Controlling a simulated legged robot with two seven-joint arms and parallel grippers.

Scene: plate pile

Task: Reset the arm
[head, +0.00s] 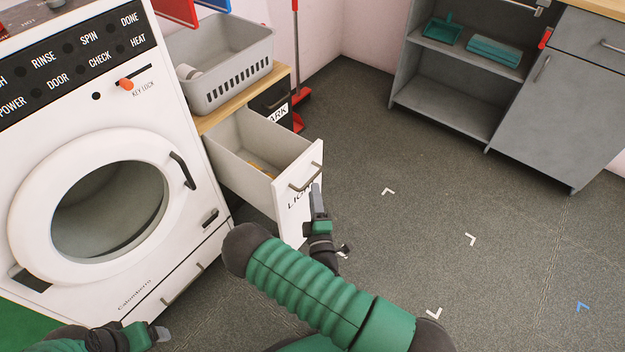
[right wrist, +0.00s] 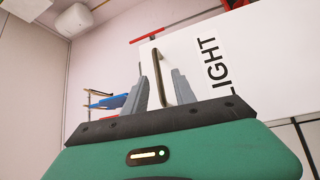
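My right arm reaches across the lower middle of the head view. Its gripper (head: 318,200) is in front of the open drawer (head: 291,215), close to the drawer's bar handle (head: 304,179). In the right wrist view the two grey fingers (right wrist: 158,92) stand apart, with nothing clamped between them. The handle (right wrist: 172,62) shows just beyond the fingers; I cannot tell whether they touch it. The drawer front (right wrist: 225,55) reads "LIGHT". My left gripper (head: 158,335) is low at the left, below the washing machine; its finger opening is unclear.
A white washing machine (head: 170,215) with a closed round door stands at left. A grey basket (head: 218,85) sits on the wooden top above the drawers. A red broom (head: 300,95) leans behind. Grey cabinets (head: 565,100) stand at back right.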

